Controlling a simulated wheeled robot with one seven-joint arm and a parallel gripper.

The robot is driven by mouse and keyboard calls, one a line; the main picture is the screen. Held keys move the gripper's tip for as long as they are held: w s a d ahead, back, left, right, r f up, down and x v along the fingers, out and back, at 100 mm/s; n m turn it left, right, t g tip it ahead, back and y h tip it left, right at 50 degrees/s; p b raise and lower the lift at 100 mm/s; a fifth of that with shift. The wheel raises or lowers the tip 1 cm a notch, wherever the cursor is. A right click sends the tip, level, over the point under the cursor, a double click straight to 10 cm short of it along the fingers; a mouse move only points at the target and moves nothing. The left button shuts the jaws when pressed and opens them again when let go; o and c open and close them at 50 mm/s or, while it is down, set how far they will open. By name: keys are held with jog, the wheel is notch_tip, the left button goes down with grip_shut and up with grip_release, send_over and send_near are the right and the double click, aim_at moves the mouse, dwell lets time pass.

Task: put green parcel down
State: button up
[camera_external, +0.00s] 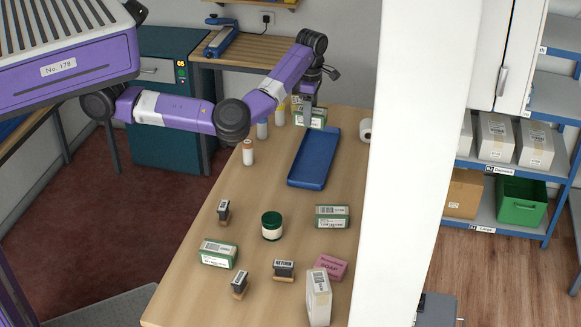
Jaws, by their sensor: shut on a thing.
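My gripper (308,104) is at the far end of the counter, shut on a green-and-white parcel (311,119) with a printed label. The held parcel is at the far edge of the blue tray (292,178); I cannot tell whether it touches the counter or hangs just above it. The tray's visible floor is empty. Two similar green-and-white parcels lie on the counter, one at the right (332,217) and one at the front left (218,254). The gripper's fingertips are small and partly hidden by the arm.
Stamps (283,270), a green-lidded jar (272,226), a pink soap box (331,267) and a white box (318,298) stand nearer. The counter's middle has free room.

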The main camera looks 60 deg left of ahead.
jog(key=shift+d+f, duration=0.15)
jog(key=shift+f, duration=0.2)
notch_tip(320, 180, down, 19)
jog(key=shift+f+p, duration=0.15)
jog(key=shift+p, duration=0.45)
jog(key=shift+f, duration=0.2)
jog(key=o, duration=1.6)
jog(key=shift+c, duration=0.2)
jog(key=shift+r, duration=0.1)
notch_tip(320, 180, up, 12)
jog(key=b, duration=0.1)
jog(key=shift+r+b, duration=0.15)
jog(key=shift+b, duration=0.2)
